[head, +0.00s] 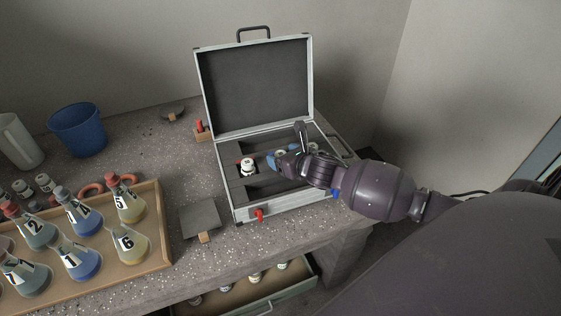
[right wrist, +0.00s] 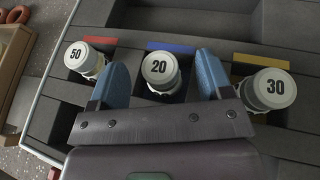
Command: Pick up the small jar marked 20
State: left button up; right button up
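The small jar marked 20 (right wrist: 158,70) has a white lid and stands upright in a slot of the open case, by a blue marker. In the right wrist view it sits between the two blue fingers of my right gripper (right wrist: 163,75), with a small gap on each side. The right gripper is open and low over the case; it also shows in the head view (head: 283,158). The jar marked 50 (right wrist: 84,59) stands by a red marker to the left, and the jar marked 30 (right wrist: 267,89) by a yellow marker to the right. My left gripper is out of view.
The case (head: 237,205) stands on the speckled bench with its lid (head: 255,85) up behind. A wooden tray (head: 160,225) of numbered flasks, a blue cup (head: 78,130) and a dark plate (head: 200,220) are to the left. An open drawer (head: 290,303) is below.

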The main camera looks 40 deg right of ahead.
jog(key=c, duration=1)
